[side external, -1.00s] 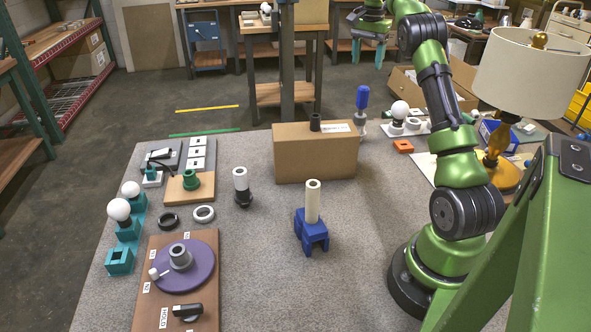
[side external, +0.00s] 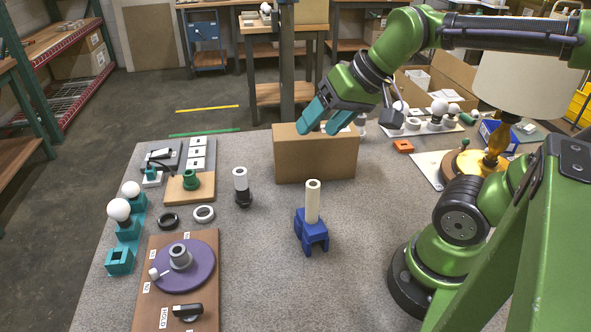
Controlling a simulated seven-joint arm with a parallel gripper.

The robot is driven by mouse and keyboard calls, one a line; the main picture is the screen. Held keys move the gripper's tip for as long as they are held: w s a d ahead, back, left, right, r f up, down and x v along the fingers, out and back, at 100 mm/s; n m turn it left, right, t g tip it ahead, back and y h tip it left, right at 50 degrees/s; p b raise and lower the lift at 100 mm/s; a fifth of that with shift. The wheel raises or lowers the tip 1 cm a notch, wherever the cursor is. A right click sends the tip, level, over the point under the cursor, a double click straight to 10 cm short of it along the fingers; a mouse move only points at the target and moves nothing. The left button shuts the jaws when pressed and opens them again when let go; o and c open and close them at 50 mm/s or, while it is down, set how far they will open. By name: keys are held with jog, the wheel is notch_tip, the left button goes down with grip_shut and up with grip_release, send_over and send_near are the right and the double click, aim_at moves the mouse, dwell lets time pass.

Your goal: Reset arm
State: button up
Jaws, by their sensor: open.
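My gripper (side external: 316,130) is open, with its teal fingers pointing down at the top of the cardboard box (side external: 315,158). A dark cylinder on the box is mostly hidden by the fingers; I cannot tell whether they touch it. A cream tube (side external: 312,202) stands upright in a blue holder (side external: 311,232) in front of the box. A black-and-white socket piece (side external: 242,187) stands to the left. A lamp with an amber base (side external: 492,150) and pale shade (side external: 515,85) is at the right, partly behind my arm.
A purple turntable (side external: 188,270) on a brown board is front left. Teal holders with white bulbs (side external: 119,210) line the left edge. Black and white rings (side external: 204,213) lie nearby. An orange block (side external: 403,146) is right of the box. The front middle of the table is clear.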

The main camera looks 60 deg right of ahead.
jog(key=shift+s+a+f+n, duration=0.5)
jog(key=shift+s+a+f, duration=0.35)
jog(key=shift+s+f, duration=0.3)
jog(key=shift+r, duration=0.1)
dwell(0.3)
